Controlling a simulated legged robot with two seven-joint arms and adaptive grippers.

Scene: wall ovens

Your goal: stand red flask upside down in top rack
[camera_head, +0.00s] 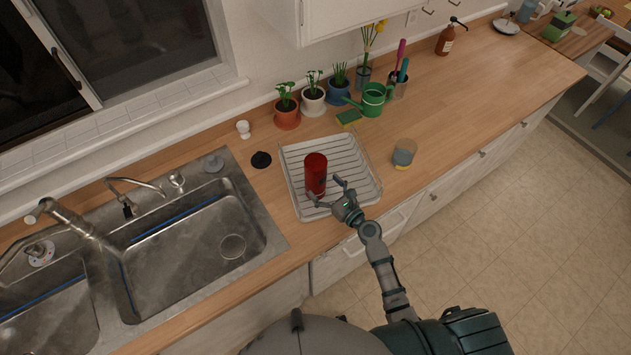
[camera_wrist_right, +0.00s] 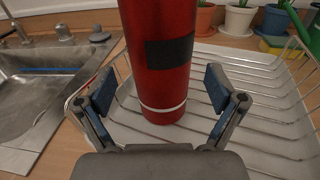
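The red flask (camera_head: 316,175) stands vertically in the wire dish rack (camera_head: 364,188) on the counter. In the right wrist view the flask (camera_wrist_right: 160,60) shows a black label and a white ring near its lower end; its top is out of frame. My right gripper (camera_head: 325,190) is open at the rack's front side, facing the flask. In the wrist view its fingers (camera_wrist_right: 160,90) are spread to either side of the flask, with visible gaps. I cannot tell whether they reach around it. My left gripper is not in view.
A double sink (camera_head: 190,250) lies left of the rack. A black round item (camera_head: 261,160) lies between them. Potted plants (camera_head: 287,112), a green watering can (camera_head: 373,99) and a sponge (camera_head: 349,117) stand behind.

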